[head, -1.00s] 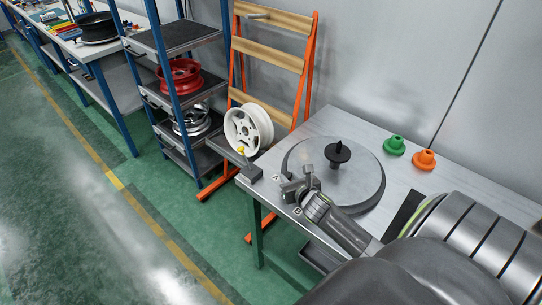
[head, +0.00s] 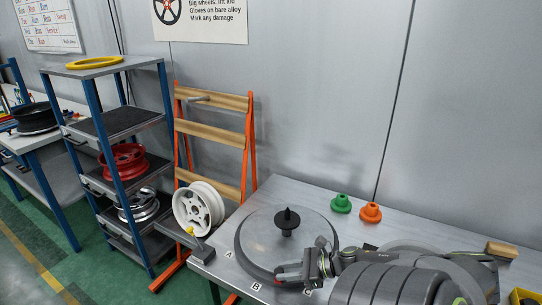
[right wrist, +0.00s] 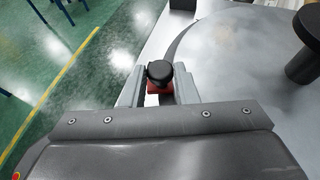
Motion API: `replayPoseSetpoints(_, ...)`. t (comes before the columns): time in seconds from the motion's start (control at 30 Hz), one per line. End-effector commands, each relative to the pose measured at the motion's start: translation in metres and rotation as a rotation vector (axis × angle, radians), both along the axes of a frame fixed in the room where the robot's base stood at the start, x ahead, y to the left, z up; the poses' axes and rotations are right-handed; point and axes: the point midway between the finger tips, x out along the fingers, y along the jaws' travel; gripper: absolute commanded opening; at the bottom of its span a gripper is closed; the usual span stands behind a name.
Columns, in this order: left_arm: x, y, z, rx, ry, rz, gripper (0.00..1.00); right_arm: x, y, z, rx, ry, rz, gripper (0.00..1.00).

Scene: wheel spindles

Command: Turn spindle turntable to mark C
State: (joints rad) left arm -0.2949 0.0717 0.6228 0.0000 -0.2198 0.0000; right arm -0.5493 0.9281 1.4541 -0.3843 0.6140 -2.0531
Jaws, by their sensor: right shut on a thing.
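The grey round turntable (head: 258,237) lies on the workbench, with a black upright spindle (head: 287,221) at its middle. My right gripper (head: 283,272) is at the turntable's front rim, between the marks B (head: 256,286) and C (head: 308,291), nearer C than before. In the right wrist view its jaws are shut on a black-topped knob (right wrist: 159,72) with a red lower part. The spindle also shows at the right of that view (right wrist: 307,45). Mark A (head: 228,253) is at the left of the rim. My left gripper is out of view.
A green part (head: 341,204) and an orange part (head: 370,212) stand behind the turntable. A white wheel (head: 198,208) is by the orange rack at the left. A wooden block (head: 501,250) lies on the bench at the right.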

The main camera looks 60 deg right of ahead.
Motion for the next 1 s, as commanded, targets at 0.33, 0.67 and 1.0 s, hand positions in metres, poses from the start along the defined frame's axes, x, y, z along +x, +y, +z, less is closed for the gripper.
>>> replayPoseSetpoints(0.33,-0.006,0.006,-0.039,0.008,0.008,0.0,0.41,-0.04,-0.034,-0.006,-0.005,0.004,0.274,0.0)
replayPoseSetpoints(0.67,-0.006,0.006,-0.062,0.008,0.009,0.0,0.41,-0.056,-0.052,-0.003,-0.003,0.002,0.419,0.0)
replayPoseSetpoints(1.0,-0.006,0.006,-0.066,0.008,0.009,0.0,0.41,-0.06,-0.056,0.0,-0.001,0.002,0.452,0.0)
